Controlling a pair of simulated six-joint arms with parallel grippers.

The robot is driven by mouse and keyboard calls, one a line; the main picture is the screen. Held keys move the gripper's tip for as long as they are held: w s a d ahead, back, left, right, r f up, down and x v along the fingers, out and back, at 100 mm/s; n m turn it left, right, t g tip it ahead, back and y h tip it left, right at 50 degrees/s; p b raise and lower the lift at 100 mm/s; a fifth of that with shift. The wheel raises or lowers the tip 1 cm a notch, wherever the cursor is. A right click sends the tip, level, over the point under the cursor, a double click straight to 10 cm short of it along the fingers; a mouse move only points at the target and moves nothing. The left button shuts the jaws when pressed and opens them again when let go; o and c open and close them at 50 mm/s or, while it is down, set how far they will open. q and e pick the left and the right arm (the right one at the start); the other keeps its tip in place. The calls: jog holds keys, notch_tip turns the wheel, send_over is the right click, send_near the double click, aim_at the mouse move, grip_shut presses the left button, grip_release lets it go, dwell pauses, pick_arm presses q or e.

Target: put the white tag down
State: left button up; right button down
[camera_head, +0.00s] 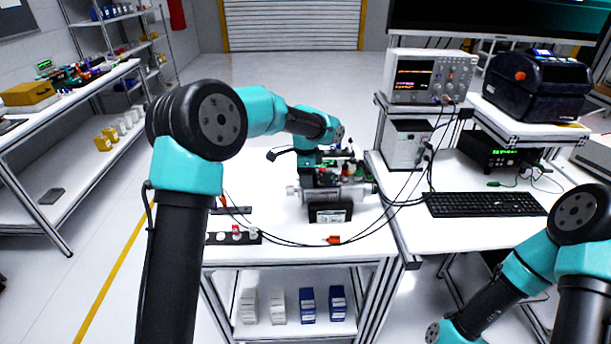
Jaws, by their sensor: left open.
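My left arm reaches over the white workbench (285,250), and my left gripper (309,176) points down at the servo motor assembly (345,193). The gripper is open, its fingertips small and partly lost against the assembly. The assembly is a silver body with red and green parts on top and a dark block with a pale label (330,216) in front. I cannot make out a separate white tag, nor anything between the fingers. My right arm is at the lower right, with its gripper outside the picture.
A black strip (250,239) with small white and red pieces lies left of the assembly. Dark cables with an orange connector (333,240) cross the bench front. At right are an oscilloscope (428,77), a keyboard (484,204) and a black printer (537,84).

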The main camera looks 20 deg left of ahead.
pick_arm(q)
notch_tip(320, 180, up, 12)
jog(key=shift+r, duration=0.2)
dwell(0.4)
dwell(0.4)
